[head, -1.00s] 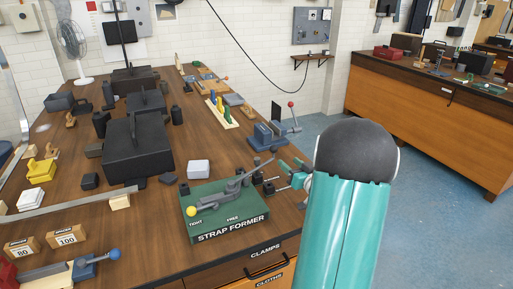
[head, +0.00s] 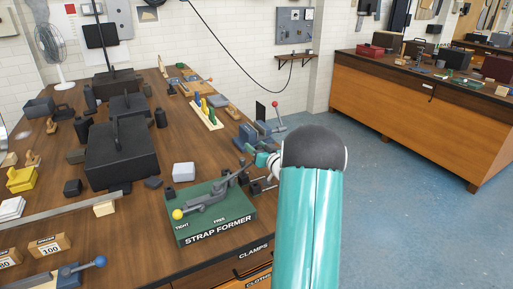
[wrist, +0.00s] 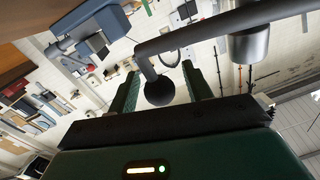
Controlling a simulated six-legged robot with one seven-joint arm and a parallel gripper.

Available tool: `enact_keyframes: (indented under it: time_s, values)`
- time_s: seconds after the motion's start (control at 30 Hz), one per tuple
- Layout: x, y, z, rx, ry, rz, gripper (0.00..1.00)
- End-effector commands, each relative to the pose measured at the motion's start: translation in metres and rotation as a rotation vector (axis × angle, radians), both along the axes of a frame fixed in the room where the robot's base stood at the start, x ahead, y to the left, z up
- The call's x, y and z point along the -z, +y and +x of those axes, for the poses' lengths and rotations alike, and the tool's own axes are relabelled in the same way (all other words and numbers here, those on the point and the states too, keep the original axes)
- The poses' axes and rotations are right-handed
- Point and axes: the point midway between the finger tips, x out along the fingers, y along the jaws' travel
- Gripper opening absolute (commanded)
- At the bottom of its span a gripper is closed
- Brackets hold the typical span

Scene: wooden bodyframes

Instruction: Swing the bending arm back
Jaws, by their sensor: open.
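The strap former (head: 240,213) is a green block near the front edge of the bench, with TIGHT and FREE marked on top. Its grey bending arm (head: 222,190) slants up to the right. A short lever with a yellow ball (head: 177,214) is at its left end. My gripper (head: 257,158) is at the far right end of the bending arm. In the wrist view my gripper (wrist: 160,84) is open, with a black ball knob (wrist: 160,92) on the grey bar (wrist: 215,28) showing between its fingers. I cannot tell whether the fingers touch the knob.
A blue vise (head: 250,137) with a red-knobbed lever stands just behind my gripper. A pale block (head: 183,172) and a big dark case (head: 120,155) are left of and behind the former. Blue floor (head: 400,190) is clear to the right.

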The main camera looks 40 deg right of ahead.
Motion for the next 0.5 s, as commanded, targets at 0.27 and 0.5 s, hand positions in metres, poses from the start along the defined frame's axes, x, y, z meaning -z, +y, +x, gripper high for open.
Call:
enact_keyframes:
  time_s: [0.27, 0.5]
  values:
    - [0.0001, -0.0012, 0.0048, 0.001, 0.0, 0.0, 0.5]
    - [0.0001, -0.0013, 0.0044, 0.001, 0.0, 0.0, 0.14]
